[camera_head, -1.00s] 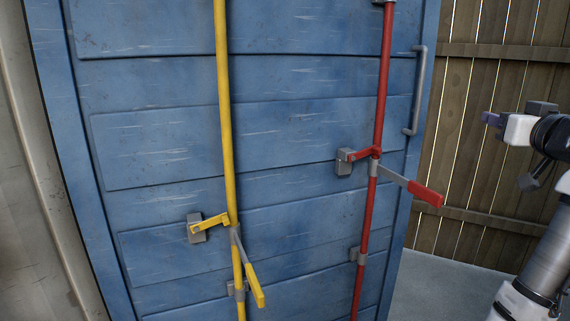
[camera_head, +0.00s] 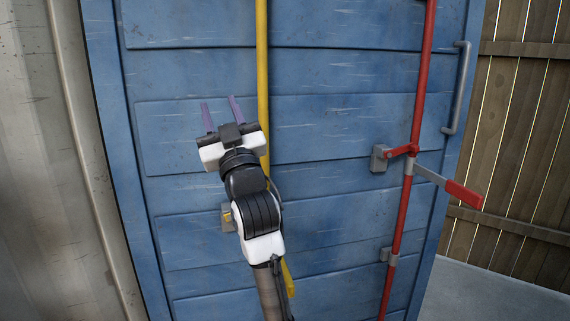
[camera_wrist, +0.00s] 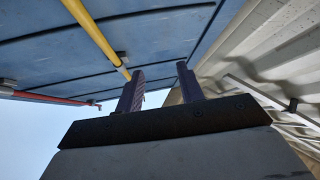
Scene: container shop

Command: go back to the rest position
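My gripper (camera_head: 222,114) is raised in front of the blue container door (camera_head: 330,75), left of the yellow rod (camera_head: 262,70). Its two purple fingers point up and stand apart with nothing between them; they also show in the wrist view (camera_wrist: 160,85). My arm hides much of the yellow rod's lower part and its handle; the handle's end (camera_head: 289,280) shows below. The red rod (camera_head: 424,70) stands to the right, its red-tipped handle (camera_head: 462,194) sticking out to the right.
A grey door handle (camera_head: 459,90) is at the door's right edge. A wooden fence (camera_head: 520,130) stands to the right above grey ground (camera_head: 490,295). A pale corrugated wall (camera_head: 40,160) is close on the left. The wrist view shows open sky at lower left.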

